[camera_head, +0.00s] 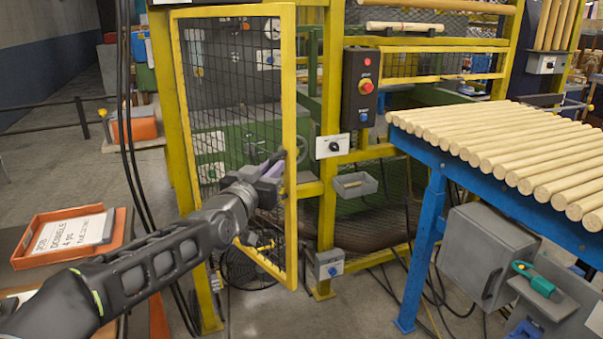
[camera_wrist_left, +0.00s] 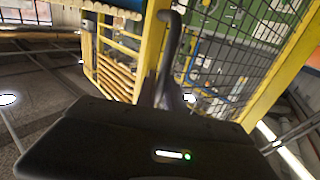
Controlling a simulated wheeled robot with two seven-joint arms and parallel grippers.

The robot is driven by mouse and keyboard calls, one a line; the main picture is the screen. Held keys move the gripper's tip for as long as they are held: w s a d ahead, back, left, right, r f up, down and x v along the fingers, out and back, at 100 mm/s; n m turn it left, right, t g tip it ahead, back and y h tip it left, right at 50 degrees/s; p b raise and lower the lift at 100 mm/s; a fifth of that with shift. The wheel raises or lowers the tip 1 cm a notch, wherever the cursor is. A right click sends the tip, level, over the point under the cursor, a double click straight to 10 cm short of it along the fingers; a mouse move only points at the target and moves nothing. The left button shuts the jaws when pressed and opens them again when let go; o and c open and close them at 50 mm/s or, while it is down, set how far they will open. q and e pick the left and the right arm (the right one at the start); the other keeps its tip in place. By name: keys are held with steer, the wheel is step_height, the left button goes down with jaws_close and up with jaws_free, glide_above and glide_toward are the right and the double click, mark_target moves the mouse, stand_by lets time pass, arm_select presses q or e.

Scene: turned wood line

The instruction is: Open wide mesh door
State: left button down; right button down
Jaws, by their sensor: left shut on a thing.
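The mesh door (camera_head: 289,100) has a yellow frame with dark wire mesh. It stands ajar in the head view, its right edge swung out toward me from the yellow post. My left gripper (camera_head: 277,165) is at that right edge, about mid-height, shut on what appears to be the door's handle. The gripper mostly hides the handle. In the left wrist view, a dark curved piece (camera_wrist_left: 170,45) rises by the yellow door frame (camera_wrist_left: 285,70); I cannot tell whether it is handle or finger. My right gripper is not in view.
A blue-legged table (camera_head: 432,210) with several wooden rods stands at right. A control box (camera_head: 361,88) with a red button is on the post right of the door. An orange tray (camera_head: 68,235) lies at left, and dark cables (camera_head: 130,150) hang left of the door. Floor shows below the door.

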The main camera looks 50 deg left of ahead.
arm_select(q)
steer(key=shift+s, duration=0.25)
steer(key=shift+f, duration=0.1)
steer(key=c, duration=1.5)
jaws_free()
steer(key=shift+o, duration=0.2)
glide_toward(278, 119)
steer(key=x, duration=0.5)
